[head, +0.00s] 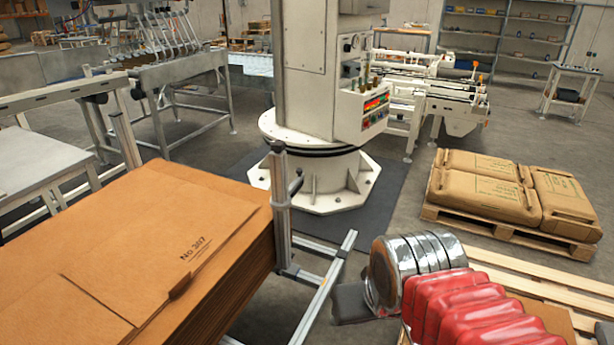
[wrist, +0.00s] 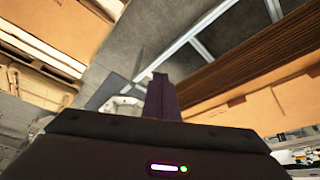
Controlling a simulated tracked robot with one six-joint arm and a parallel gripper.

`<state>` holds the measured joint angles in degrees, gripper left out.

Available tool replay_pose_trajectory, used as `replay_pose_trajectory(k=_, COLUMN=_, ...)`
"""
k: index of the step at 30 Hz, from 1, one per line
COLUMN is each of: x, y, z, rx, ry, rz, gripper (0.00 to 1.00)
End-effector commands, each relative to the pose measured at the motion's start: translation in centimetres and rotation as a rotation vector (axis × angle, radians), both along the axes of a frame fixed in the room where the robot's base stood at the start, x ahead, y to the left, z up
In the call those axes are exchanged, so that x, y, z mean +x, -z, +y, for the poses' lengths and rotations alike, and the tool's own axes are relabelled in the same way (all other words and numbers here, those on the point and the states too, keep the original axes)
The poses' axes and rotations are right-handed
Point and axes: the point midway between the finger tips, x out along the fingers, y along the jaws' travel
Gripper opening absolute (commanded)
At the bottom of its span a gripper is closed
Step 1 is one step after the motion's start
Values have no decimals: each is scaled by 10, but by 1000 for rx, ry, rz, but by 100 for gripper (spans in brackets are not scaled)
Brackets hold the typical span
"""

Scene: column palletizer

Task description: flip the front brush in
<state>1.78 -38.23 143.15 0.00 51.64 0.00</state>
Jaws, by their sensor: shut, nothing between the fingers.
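I cannot clearly make out a front brush in either view. A metal post (head: 281,215) with a small dark handle (head: 297,181) stands at the stack's right corner. In the wrist view, my gripper (wrist: 160,82) is shut and empty, its dark fingers together. It points toward the grey floor, with the layered edge of a cardboard stack (wrist: 255,55) to its right. My gripper is not visible in the head view.
A white machine column (head: 318,150) stands at centre on a round base. A metal floor frame (head: 325,285) runs beside the stack. At right are silver rolls (head: 415,262), red bags (head: 465,310) and a pallet of brown sacks (head: 490,190).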

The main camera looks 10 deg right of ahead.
Motion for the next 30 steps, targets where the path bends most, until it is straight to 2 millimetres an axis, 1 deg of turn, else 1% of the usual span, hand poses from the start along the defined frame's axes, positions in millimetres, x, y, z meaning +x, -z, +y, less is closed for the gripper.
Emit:
replay_pose_trajectory(k=1, x=2, y=6, z=-2, rx=1, ry=9, rz=25, gripper=0)
replay_pose_trajectory(k=3, x=6, y=13, z=-5, rx=2, ry=16, rz=52, gripper=0)
replay_pose_trajectory(k=11, x=23, y=30, z=-8, rx=38, ry=55, rz=135, gripper=0)
replay_pose_trajectory(k=20, x=52, y=47, z=-3, rx=127, ry=117, rz=208, gripper=0)
replay_pose_trajectory(k=30, x=91, y=65, z=6, rx=252, ry=184, rz=270, gripper=0)
